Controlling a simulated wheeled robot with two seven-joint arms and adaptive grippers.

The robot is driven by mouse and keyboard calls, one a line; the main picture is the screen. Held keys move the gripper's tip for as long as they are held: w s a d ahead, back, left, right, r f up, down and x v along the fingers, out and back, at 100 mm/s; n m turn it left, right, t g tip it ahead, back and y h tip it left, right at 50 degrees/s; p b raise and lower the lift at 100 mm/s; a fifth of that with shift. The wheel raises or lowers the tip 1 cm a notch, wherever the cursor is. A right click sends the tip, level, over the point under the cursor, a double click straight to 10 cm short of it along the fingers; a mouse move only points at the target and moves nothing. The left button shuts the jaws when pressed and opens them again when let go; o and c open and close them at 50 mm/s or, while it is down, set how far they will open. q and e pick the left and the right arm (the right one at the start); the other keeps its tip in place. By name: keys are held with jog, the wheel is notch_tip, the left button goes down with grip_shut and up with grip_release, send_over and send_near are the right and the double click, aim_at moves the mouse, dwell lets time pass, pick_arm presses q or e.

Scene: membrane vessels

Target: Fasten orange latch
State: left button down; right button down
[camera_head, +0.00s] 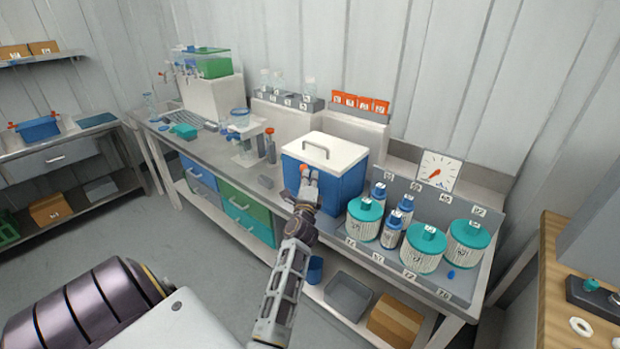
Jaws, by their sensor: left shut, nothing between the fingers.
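A blue box with a white lid (325,150) and a grey handle stands on the bench, its lid down. The orange latch (304,170) shows as a small orange spot on the front of the box, near the lid's edge. My left gripper (308,176) is shut and empty, with its fingertips right at the latch and partly covering it. I cannot tell whether the fingertips touch the latch, nor its exact position. My right gripper does not show.
Teal-lidded jars (427,248) and blue-capped bottles (392,229) stand in a grey tray right of the box. A stand with a blue-rimmed vessel (240,121) is to the left. Small orange-capped bottle (270,146) stands close left of the box.

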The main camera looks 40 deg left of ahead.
pick_arm(q)
jog(key=shift+r, duration=0.2)
dwell(0.6)
notch_tip(320, 180, up, 10)
jog(key=shift+f, duration=0.2)
dwell(0.6)
dwell(0.5)
